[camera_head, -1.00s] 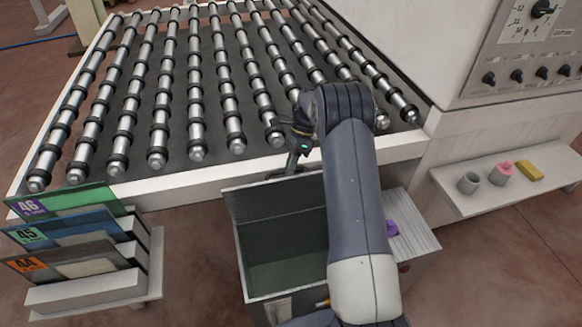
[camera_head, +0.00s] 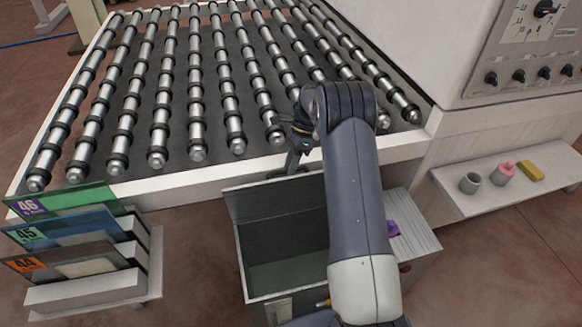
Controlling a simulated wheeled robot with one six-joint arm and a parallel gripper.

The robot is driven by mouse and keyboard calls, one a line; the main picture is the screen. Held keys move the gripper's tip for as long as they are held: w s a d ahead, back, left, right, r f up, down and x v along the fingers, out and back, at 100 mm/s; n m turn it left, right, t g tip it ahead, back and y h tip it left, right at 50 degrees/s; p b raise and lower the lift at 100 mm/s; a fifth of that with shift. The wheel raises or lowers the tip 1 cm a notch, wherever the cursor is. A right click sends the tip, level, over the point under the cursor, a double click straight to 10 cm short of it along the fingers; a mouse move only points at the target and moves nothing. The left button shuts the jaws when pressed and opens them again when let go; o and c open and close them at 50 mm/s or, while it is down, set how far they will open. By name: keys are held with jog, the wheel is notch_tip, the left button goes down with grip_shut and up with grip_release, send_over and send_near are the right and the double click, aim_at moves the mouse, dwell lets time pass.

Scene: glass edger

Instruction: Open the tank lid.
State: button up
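The tank (camera_head: 241,262) stands below the front edge of the roller table, and its dark inside shows from above. Its lid (camera_head: 262,200) is raised and stands up along the back side of the opening, leaning toward the roller table. My gripper (camera_head: 291,166) is at the upper edge of the lid, near the middle of that edge. My arm covers the right part of the tank and lid. The fingers are small and partly hidden, so I cannot tell whether they are open or touch the lid.
The roller table's white front rail (camera_head: 200,180) runs right behind the lid. A rack (camera_head: 95,290) with numbered glass sheets stands at left. At right, a shelf (camera_head: 480,200) holds a grey cup (camera_head: 469,183), a pink item (camera_head: 503,174) and a yellow block (camera_head: 530,171). A purple item (camera_head: 392,228) lies beside my arm.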

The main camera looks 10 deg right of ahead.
notch_tip(320, 180, up, 9)
jog(key=b, duration=0.1)
jog(key=shift+s, duration=0.1)
dwell(0.3)
notch_tip(320, 180, down, 10)
jog(key=shift+r+p, duration=0.25)
jog(key=shift+p, duration=0.5)
jog(key=shift+f, duration=0.15)
jog(key=shift+s, duration=0.15)
